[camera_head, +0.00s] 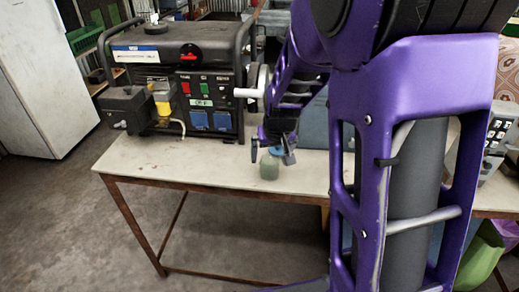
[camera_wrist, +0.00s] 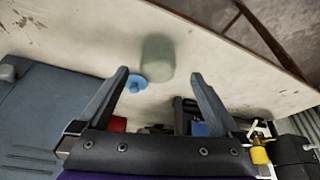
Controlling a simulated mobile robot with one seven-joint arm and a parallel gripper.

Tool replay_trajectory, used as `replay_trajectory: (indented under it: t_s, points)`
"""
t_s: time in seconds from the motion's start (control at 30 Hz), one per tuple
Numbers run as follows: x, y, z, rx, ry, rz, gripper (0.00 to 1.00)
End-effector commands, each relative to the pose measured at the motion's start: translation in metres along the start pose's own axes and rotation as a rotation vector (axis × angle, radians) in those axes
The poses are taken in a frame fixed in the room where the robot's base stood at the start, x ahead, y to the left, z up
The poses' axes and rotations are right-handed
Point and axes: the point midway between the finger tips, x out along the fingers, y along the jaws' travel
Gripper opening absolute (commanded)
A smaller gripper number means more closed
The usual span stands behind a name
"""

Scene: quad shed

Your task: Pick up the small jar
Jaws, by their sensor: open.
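The small jar (camera_head: 269,167) is greenish and stands on the pale worktop near its front edge. In the wrist view the jar (camera_wrist: 158,54) shows beyond my fingertips, roughly centred between them. A small blue round piece (camera_wrist: 137,83) shows beside the jar's near end; I cannot tell whether it is the jar's lid or a separate thing. My gripper (camera_wrist: 160,76) is open and empty, its two fingers apart. In the head view my gripper (camera_head: 271,148) is just above and behind the jar, partly covering its top.
A black generator (camera_head: 180,75) stands on the worktop (camera_head: 215,165) to the left. A blue-grey case (camera_head: 314,125) stands behind my arm. A white cabinet (camera_head: 45,80) is at far left. The worktop left of the jar is clear.

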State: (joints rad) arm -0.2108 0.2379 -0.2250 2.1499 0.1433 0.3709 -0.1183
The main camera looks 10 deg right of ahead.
Motion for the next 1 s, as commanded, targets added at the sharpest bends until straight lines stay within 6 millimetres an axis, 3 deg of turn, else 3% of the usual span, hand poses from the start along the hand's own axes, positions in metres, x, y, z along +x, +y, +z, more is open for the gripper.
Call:
replay_trajectory:
  t_s: [0.1,0.27,0.6,0.9,1.0]
  points:
    - [0.016,0.0,0.0,-0.001,0.0,0.0,1.0]
    - [0.025,0.001,0.0,0.0,0.0,0.0,1.0]
    - [0.07,0.004,-0.001,0.0,0.0,0.001,1.0]
    - [0.073,0.003,-0.002,-0.002,0.001,0.0,1.0]
    - [0.073,0.003,-0.002,-0.002,0.001,0.0,0.82]
